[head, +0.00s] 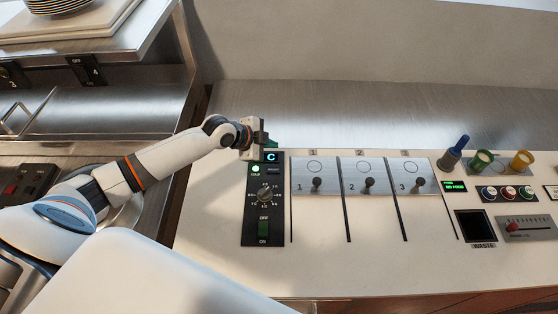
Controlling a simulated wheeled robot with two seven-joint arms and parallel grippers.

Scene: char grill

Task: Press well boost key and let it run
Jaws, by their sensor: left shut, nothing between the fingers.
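A black control panel (264,210) stands upright in the picture on the pale counter. It has a lit display reading C (271,157), a glowing green lamp (256,169), a round dial (265,194) and a green OFF/ON rocker (263,229). No key labelled boost is readable. My left gripper (264,140) is shut and empty at the panel's top end, just above the display. It covers part of that end, and I cannot tell whether its fingertips touch anything. My right gripper is out of view.
Right of the panel are metal plates numbered 1, 2 and 3 with knobs (316,184). Further right are a blue-topped bottle (454,153), a green cup (480,161), a yellow cup (521,161), a dark WASTE opening (475,225) and a slider box (527,228). The counter's front is clear.

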